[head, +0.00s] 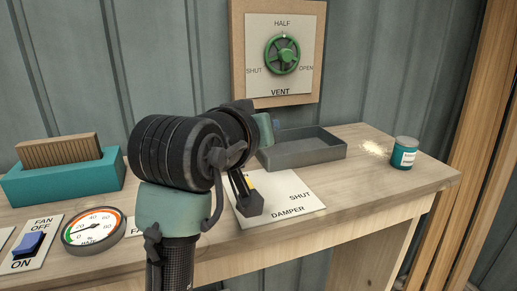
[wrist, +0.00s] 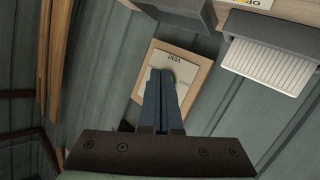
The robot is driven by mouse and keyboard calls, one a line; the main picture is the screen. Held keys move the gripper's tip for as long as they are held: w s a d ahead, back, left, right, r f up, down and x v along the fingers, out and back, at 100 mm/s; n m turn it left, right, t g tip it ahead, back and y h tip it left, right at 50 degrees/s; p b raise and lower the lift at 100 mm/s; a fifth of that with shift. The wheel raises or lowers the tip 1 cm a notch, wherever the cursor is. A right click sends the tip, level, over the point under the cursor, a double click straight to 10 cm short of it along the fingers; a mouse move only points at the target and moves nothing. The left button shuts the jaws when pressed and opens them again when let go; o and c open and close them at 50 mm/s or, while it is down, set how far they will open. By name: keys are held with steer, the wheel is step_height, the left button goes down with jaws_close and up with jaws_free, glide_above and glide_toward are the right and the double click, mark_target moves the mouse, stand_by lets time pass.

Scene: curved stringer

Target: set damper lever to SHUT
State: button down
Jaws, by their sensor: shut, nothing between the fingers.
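The damper lever (head: 250,202) shows as a dark block with a metal bar and a yellow mark, at the plate's left part. My arm hides its upper left and that side of the plate, so its exact setting is unclear; it stands left of the SHUT label. My gripper (wrist: 165,82) is shut and empty in the wrist view, its fingers pointing toward the wall. In the head view it is mostly hidden behind my arm.
A green vent wheel (head: 282,54) is on the wall panel. A grey tray (head: 303,150) stands behind the plate, a teal jar (head: 403,153) at right. A teal box (head: 62,185), a gauge (head: 93,228) and a fan switch (head: 29,243) are at left.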

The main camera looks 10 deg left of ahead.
steer(key=s+a+f+n+g+p, duration=0.1)
steer(key=s+a+f+g+p, duration=0.1)
steer(key=a, duration=0.4)
steer(key=s+a+f+n+g+p, duration=0.2)
steer(key=s+a+g, duration=0.3)
steer(key=a, duration=0.1)
steer(key=shift+a+f+g, duration=0.35)
steer(key=shift+g, duration=0.05)
steer(key=shift+w+f+p, duration=0.1)
steer(key=shift+p, duration=0.2)
steer(key=p+x, duration=0.2)
steer(key=x, duration=0.2)
steer(key=p+x, duration=0.2)
steer(key=x, duration=0.3)
steer(key=shift+w+d, duration=0.1)
steer(key=shift+d, duration=0.15)
steer(key=w+d+p, duration=0.2)
steer(key=shift+d, duration=0.3)
steer(key=shift+w+d+f, duration=0.25)
steer(key=shift+d, duration=0.1)
